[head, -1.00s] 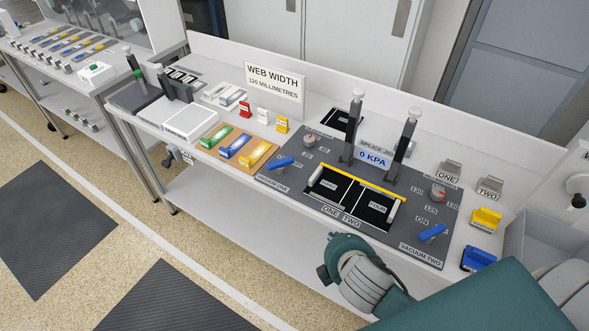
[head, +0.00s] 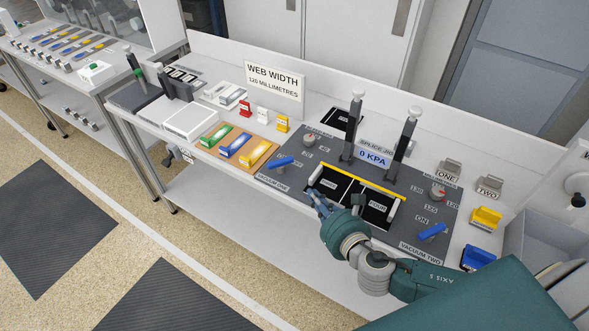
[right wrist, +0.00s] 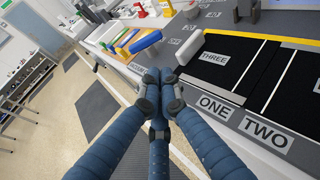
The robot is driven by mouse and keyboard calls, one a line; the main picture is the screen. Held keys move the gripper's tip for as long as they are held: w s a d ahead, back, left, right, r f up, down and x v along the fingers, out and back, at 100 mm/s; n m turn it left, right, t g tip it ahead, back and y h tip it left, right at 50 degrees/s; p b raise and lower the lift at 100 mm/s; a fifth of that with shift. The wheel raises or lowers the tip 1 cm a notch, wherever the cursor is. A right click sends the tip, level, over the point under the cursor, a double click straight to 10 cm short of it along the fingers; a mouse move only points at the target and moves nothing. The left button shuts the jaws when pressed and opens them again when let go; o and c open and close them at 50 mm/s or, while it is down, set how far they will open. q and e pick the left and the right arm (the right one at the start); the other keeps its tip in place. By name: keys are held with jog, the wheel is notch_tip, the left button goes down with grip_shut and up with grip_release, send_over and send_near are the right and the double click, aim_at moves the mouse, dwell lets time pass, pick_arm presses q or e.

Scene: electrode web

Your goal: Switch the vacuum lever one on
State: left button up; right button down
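Vacuum lever one (head: 283,163) is a blue handle on the grey panel, above the VACUUM ONE label (head: 272,184) in the head view. My right gripper (head: 314,197) is right of and nearer than this lever, at the panel's front edge beside the black plate marked THREE (head: 328,184). It is apart from the lever. In the right wrist view its blue fingers (right wrist: 160,78) come together at the tips with nothing between them. A blue bar (right wrist: 127,40) shows ahead of them; I cannot tell surely if it is the lever. My left gripper is out of view.
A second blue lever (head: 433,232) is by the VACUUM TWO label. Two tall dark posts (head: 353,125) stand behind the black plates, with a 0 KPA display (head: 372,157) between them. Colored blocks (head: 237,147) lie left of the panel.

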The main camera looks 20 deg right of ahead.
jog(key=p, duration=0.2)
send_near(281, 166)
jog(key=w+d, duration=0.1)
jog(key=w, duration=0.1)
jog(key=w+f, duration=0.1)
jog(key=w, duration=0.1)
jog(key=w+d+f, duration=0.1)
jog(key=w, duration=0.1)
jog(key=shift+w+d+f, duration=0.15)
jog(key=shift+d, duration=0.15)
